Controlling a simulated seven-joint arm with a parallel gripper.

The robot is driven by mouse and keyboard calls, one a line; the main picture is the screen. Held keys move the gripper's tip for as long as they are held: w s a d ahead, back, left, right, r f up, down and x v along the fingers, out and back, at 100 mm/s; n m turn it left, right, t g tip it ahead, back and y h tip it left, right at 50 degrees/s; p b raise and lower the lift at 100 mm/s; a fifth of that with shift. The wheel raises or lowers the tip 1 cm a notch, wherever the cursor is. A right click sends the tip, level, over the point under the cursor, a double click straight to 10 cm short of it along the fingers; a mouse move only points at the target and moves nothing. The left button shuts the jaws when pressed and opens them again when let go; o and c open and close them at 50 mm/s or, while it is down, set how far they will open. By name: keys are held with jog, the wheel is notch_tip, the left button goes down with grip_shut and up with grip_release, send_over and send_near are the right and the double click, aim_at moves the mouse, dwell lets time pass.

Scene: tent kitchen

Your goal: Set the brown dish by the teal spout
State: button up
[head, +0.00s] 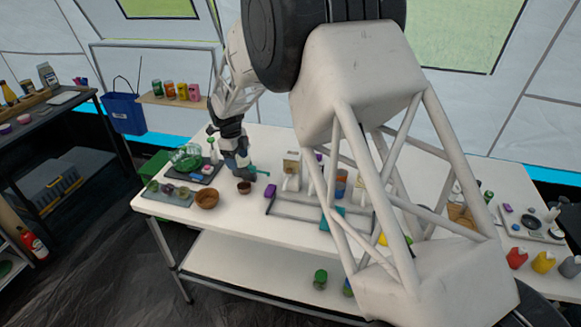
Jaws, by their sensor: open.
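A small dark brown dish (244,187) sits upright on the white table, just below my gripper in the picture. A larger orange-brown bowl (207,199) stands to its left, near the front edge. A small teal spout (262,173) sticks out to the right, just above and right of the small dish; what it is attached to is hidden or too small to tell. My gripper (239,170) points down by the small dish and is open. The view is too small to tell whether the fingers touch the dish.
A dark tray (210,172) with a green bowl (187,157) and bottle, and a grey tray (160,195) with small items, stand at the left. A grey rack (285,208) lies to the right with a purple block (270,190). My arm hides much of the table's right half.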

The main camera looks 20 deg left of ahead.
jog(key=s+d+r+n, duration=0.3)
jog(key=d+r, duration=0.4)
jog(key=d, duration=0.5)
jog(key=s+d+r+n+t+y, duration=0.1)
jog(key=s+d+r+n, duration=0.25)
jog(key=d+r, duration=0.6)
jog(key=s+d+r+n, duration=0.2)
jog(key=s+d+r, duration=0.25)
jog(key=d, duration=0.95)
jog(key=s+d+r+n, duration=0.3)
jog(key=s+d+n, duration=0.2)
jog(key=s+d, duration=0.8)
jog(key=s+d+f+n+t, duration=0.1)
jog(key=s+d+n, duration=0.1)
jog(key=s+d, duration=0.3)
jog(key=s+d+f+n, duration=0.2)
jog(key=s+d, duration=0.3)
jog(key=s, duration=0.7)
jog(key=shift+n+t, duration=0.4)
jog(key=shift+n, duration=0.25)
